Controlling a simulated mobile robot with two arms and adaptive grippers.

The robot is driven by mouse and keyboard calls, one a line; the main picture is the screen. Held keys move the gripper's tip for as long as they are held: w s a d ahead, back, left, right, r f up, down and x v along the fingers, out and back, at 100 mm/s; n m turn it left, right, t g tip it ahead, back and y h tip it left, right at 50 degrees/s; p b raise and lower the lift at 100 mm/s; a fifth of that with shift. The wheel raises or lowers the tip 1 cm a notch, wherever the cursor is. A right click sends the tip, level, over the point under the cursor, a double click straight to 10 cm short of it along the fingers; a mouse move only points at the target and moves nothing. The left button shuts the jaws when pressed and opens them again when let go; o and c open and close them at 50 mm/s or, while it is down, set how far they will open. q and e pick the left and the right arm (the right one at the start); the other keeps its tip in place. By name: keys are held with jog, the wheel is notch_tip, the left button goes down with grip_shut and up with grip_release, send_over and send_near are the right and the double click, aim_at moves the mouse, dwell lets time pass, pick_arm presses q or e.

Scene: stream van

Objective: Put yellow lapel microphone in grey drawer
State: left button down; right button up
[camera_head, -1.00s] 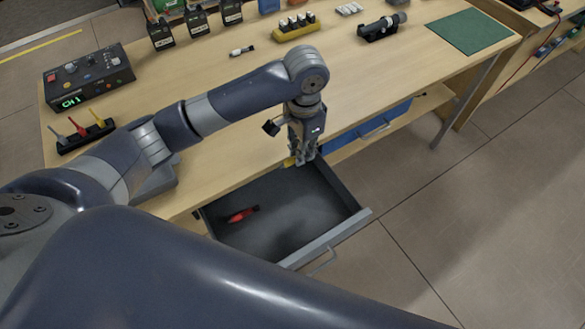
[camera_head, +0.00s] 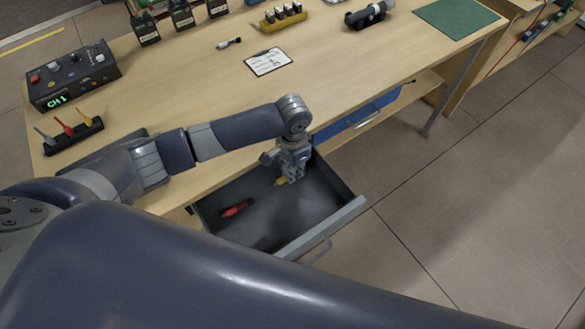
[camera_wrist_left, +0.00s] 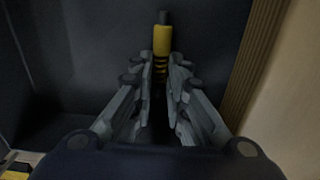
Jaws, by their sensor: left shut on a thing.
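The grey drawer (camera_head: 335,217) stands pulled out from the workbench. My left gripper (camera_head: 289,180) is inside the drawer's opening, near its back right part. It is shut on the yellow lapel microphone (camera_head: 280,182), which is partly hidden by the fingers. In the left wrist view the microphone (camera_wrist_left: 162,45) sticks out beyond the two fingertips (camera_wrist_left: 161,75), yellow with a dark tip, against the dark drawer floor. I cannot tell whether it touches the floor. A red microphone (camera_head: 237,208) lies in the drawer to the left. My right gripper is not in view.
The bench top (camera_head: 215,100) lies behind the drawer. A blue drawer front (camera_head: 350,125) is to the right. A clipboard (camera_head: 268,62), a control box (camera_head: 72,75) and a rack of coloured items (camera_head: 72,135) are on the bench. The front left of the grey drawer is free.

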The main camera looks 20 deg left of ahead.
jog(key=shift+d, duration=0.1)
pick_arm(q)
jog(key=c, duration=1.9)
grip_release()
jog(key=shift+f, duration=0.1)
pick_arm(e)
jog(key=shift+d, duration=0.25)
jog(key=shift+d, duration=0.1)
pick_arm(q)
notch_tip(320, 180, up, 12)
jog(key=shift+r, duration=0.2)
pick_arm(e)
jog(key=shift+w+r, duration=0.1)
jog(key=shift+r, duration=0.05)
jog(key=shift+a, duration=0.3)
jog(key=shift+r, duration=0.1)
